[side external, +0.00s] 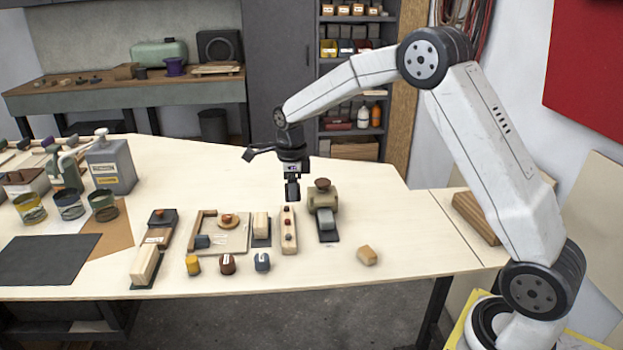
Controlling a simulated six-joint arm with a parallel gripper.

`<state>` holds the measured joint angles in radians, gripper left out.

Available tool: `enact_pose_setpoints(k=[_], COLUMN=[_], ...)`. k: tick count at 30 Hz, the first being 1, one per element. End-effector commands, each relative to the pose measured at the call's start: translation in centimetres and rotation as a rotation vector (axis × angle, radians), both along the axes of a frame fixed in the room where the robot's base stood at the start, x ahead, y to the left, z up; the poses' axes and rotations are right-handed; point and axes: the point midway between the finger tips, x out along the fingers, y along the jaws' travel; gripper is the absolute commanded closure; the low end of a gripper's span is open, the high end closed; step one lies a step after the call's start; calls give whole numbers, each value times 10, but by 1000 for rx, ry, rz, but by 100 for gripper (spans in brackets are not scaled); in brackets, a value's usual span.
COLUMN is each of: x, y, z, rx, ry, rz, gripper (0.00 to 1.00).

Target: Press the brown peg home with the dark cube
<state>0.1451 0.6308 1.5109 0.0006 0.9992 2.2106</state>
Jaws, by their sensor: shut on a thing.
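My gripper (292,182) points straight down above the back end of a narrow pale wooden block (289,246). It is shut on a small dark thing, which looks like the dark cube (292,194); the black fingers and the cube are hard to tell apart at this size. The wooden block has several small reddish-brown pegs along its top. One brown peg (288,237) stands near its front end; how deep it sits I cannot tell. The held thing appears above the block, apart from its pegs.
Close right of the block stands an olive fixture (323,198) with a brown knob. To the left are a wooden tray (238,248) with a dark blue block and a long sliding fixture (153,250). Small cylinders and a loose tan block (367,256) lie in front. The back middle is clear.

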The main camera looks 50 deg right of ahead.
Motion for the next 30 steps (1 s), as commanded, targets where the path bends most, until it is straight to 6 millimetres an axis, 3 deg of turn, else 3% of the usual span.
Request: enact_pose_setpoints(k=[15,30], x=[64,78], y=[-44,-57], z=[-24,-31], rx=[1,1], ry=[1,-1], rz=[-1,0], gripper=[95,95])
